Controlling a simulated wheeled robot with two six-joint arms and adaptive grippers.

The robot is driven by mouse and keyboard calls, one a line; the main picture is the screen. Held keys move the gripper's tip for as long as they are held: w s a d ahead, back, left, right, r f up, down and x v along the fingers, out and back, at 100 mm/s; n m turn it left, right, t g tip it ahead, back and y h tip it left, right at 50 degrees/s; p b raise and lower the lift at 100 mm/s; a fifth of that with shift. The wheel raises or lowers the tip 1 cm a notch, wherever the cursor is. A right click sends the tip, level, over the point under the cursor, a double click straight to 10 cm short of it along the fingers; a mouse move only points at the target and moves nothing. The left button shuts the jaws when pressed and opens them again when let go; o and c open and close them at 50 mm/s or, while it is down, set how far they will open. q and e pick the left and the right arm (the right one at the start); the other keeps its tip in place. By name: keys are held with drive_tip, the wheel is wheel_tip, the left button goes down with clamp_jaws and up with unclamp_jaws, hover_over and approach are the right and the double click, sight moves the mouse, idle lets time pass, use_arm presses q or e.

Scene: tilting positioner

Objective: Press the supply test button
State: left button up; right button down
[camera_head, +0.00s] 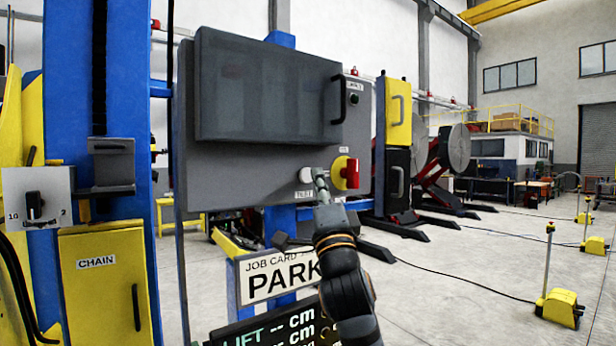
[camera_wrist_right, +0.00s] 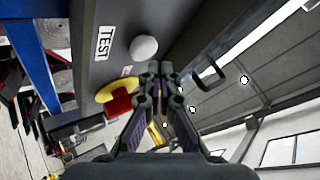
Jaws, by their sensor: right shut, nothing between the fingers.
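A white round button (camera_wrist_right: 144,47) sticks out of the grey panel beside the TEST label (camera_wrist_right: 105,42) in the right wrist view. In the head view the white button (camera_head: 305,175) shows just left of the fingertips. My right gripper (camera_head: 319,180) is shut and empty. Its fingertips (camera_wrist_right: 160,72) are close by the button; I cannot tell whether they touch it. A red knob on a yellow disc (camera_head: 346,173) sits just right of the gripper in the head view, and it also shows in the wrist view (camera_wrist_right: 116,102). My left gripper is out of view.
A dark cover with a handle (camera_head: 268,88) stands out from the panel above the button. A small black knob (camera_head: 353,99) is at the upper right. A PARK job card (camera_head: 280,276) hangs below. A yellow CHAIN cabinet (camera_head: 106,285) stands left. The floor at right is mostly open.

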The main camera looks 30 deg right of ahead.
drive_tip(key=shift+w+h, duration=0.1)
drive_tip(key=shift+h, duration=0.2)
drive_tip(key=shift+w, duration=0.4)
drive_tip(key=shift+w+b, duration=0.4)
drive_tip(key=shift+b, duration=0.05)
idle(0.8)
drive_tip(key=shift+s, duration=0.1)
drive_tip(key=shift+s+b, duration=0.6)
drive_tip(key=shift+s, duration=0.15)
